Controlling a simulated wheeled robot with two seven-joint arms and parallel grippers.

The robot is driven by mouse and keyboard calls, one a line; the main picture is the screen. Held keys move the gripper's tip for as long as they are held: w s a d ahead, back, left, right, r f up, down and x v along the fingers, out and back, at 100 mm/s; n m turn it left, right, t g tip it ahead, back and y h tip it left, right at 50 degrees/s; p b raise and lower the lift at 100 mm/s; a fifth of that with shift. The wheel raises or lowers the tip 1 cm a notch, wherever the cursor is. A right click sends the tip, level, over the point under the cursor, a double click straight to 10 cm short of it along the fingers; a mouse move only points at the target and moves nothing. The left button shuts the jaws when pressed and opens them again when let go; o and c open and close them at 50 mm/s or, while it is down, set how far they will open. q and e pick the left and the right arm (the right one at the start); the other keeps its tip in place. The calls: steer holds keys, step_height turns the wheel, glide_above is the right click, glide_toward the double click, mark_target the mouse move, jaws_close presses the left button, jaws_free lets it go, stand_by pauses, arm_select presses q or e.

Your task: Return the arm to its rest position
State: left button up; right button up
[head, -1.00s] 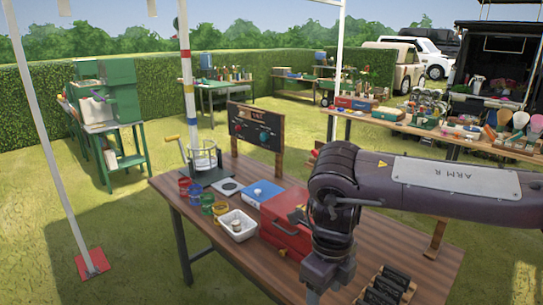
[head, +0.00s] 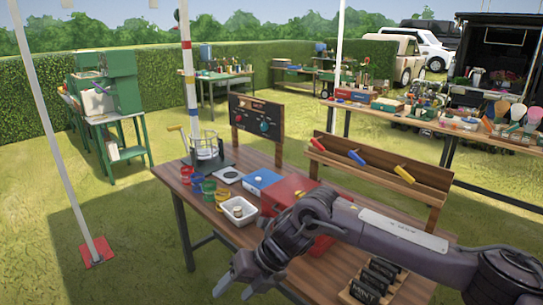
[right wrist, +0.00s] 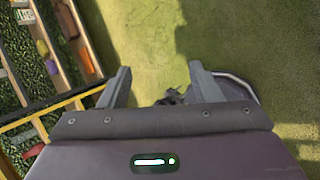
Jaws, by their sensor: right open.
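My right arm (head: 400,235) comes in from the right in the head view and reaches over the near part of the wooden table (head: 333,262). Its gripper (head: 234,284) hangs at the table's front left edge, pointing down and left, above the grass. In the right wrist view the two fingers of the gripper (right wrist: 160,82) stand wide apart with nothing between them but grass below. The arm hides part of the red box (head: 290,190). My left gripper is in neither view.
A shelf with coloured items (head: 380,170) stands behind. Open grass (head: 140,240) lies left of the table.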

steer(key=w+a+f+m+t+y, duration=0.2)
steer(key=w+f+m+t+y, duration=0.3)
steer(key=f+m, duration=0.7)
steer(key=s+d+f+m+t+h, duration=0.1)
steer(key=d+f+m+h, duration=0.1)
steer(key=d+f+m, duration=0.35)
steer(key=s+d+f+m+t+h, duration=0.1)
steer(key=d+f+m, duration=0.15)
steer(key=f, duration=0.65)
steer(key=s+d+f+m+h, duration=0.1)
steer(key=d+f+m+h, duration=0.15)
steer(key=f+m, duration=0.35)
steer(key=s+d+f+m+g+h, duration=0.1)
steer(key=s+d+f+m+h, duration=0.15)
steer(key=s+d+f, duration=0.4)
steer(key=s+d+f+m+g+h, duration=0.1)
steer(key=s+d+f+m, duration=0.25)
steer(key=s+f, duration=0.65)
steer(key=s+d+f+m+g+h, duration=0.1)
steer(key=s+d+f+m+h, duration=0.1)
steer(key=s+d+f, duration=0.65)
steer(key=s+d+m+g, duration=0.1)
steer(key=s, duration=0.8)
steer(key=s+d+m+g+h, duration=0.1)
steer(key=s+d+m, duration=0.1)
steer(key=s, duration=0.7)
steer(key=shift+s+d+f+m+g+h, duration=0.2)
steer(key=shift+s+f+m+g+h, duration=0.1)
steer(key=shift+s+f, duration=0.05)
